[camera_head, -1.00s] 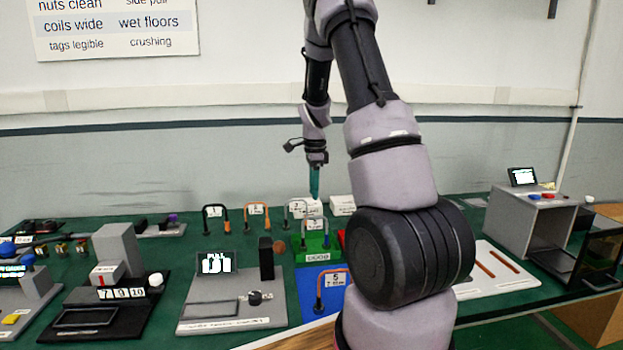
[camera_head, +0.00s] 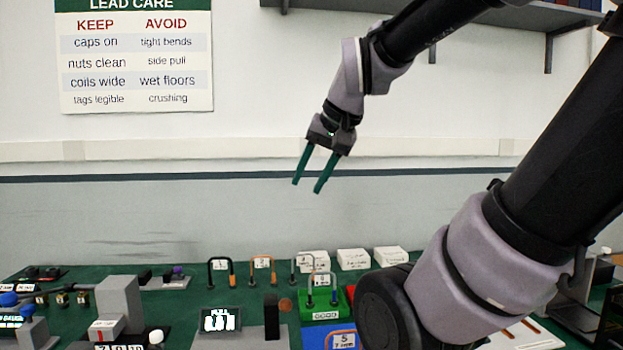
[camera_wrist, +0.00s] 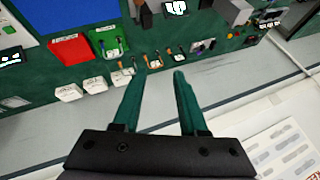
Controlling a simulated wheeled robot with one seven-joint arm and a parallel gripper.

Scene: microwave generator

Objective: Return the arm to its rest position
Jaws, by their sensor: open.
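My gripper (camera_head: 307,184) hangs in the air above the back of the green bench, in front of the wall. Its two teal fingers are apart, with nothing between them. In the wrist view my gripper (camera_wrist: 160,73) also shows open and empty, and the bench lies beyond the fingertips. My arm bends up and across the right side of the head view and hides part of the bench there.
A grey unit with a screen (camera_head: 221,320) is in front. A wall shelf (camera_head: 480,12) hangs at upper right. The air around my gripper is clear.

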